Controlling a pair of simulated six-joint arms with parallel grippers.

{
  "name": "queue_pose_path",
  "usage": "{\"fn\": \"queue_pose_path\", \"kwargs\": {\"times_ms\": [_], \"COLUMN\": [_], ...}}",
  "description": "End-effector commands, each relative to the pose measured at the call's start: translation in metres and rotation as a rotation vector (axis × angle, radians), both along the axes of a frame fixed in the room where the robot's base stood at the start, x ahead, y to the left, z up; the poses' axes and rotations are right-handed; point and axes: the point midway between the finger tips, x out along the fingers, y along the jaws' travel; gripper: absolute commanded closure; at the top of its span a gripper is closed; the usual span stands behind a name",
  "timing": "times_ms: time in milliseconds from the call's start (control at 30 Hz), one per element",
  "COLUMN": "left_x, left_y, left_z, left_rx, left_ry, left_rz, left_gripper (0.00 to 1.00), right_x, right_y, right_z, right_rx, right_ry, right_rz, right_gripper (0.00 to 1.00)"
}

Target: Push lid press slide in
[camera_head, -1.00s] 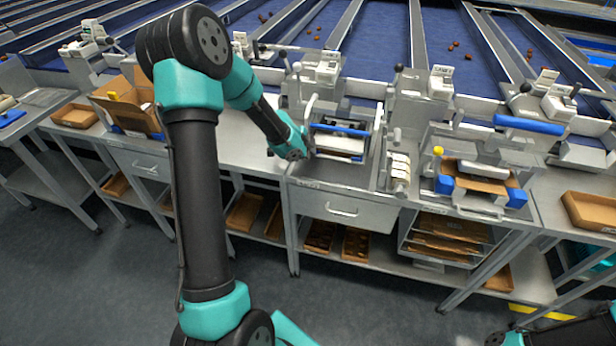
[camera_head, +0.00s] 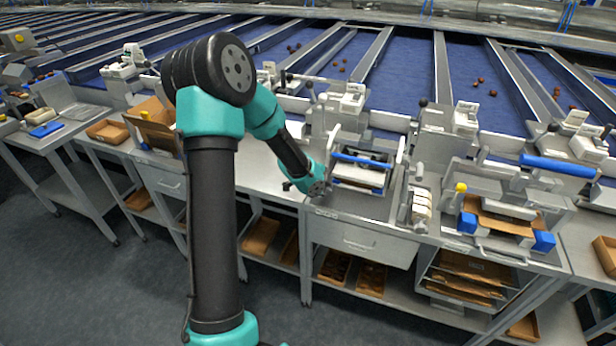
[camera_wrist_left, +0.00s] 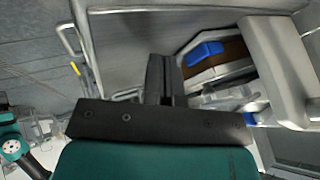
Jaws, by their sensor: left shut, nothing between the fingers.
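The lid press (camera_head: 362,172) is a grey metal frame with a blue bar across its front and a pale tray-like slide under it, on the bench in the middle of the head view. My left gripper (camera_head: 318,190) is at its left front side, at bench height. In the left wrist view the dark fingers of my left gripper (camera_wrist_left: 162,78) are shut with nothing between them. To their right is a grey frame holding a brown and white piece with a blue block (camera_wrist_left: 205,52). I cannot tell whether the fingers touch it. My right gripper is out of view.
A roll holder (camera_head: 421,207) stands right of the press. Further right is a fixture with a brown box and blue blocks (camera_head: 505,215). An open cardboard box (camera_head: 152,125) is at the left. The bench top (camera_head: 255,165) left of my left gripper is mostly clear.

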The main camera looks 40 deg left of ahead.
Motion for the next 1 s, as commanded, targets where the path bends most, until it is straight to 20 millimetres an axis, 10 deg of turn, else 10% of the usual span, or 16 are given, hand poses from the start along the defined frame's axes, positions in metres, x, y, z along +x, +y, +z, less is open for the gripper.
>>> {"fn": "queue_pose_path", "kwargs": {"times_ms": [1000], "left_x": [-0.049], "left_y": [0.017], "left_z": [0.069], "left_rx": [0.002], "left_ry": [-0.003], "left_rz": [0.0], "left_gripper": [1.0], "right_x": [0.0], "right_y": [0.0], "right_z": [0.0], "right_rx": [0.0], "right_ry": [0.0], "right_rz": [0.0], "right_gripper": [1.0]}}
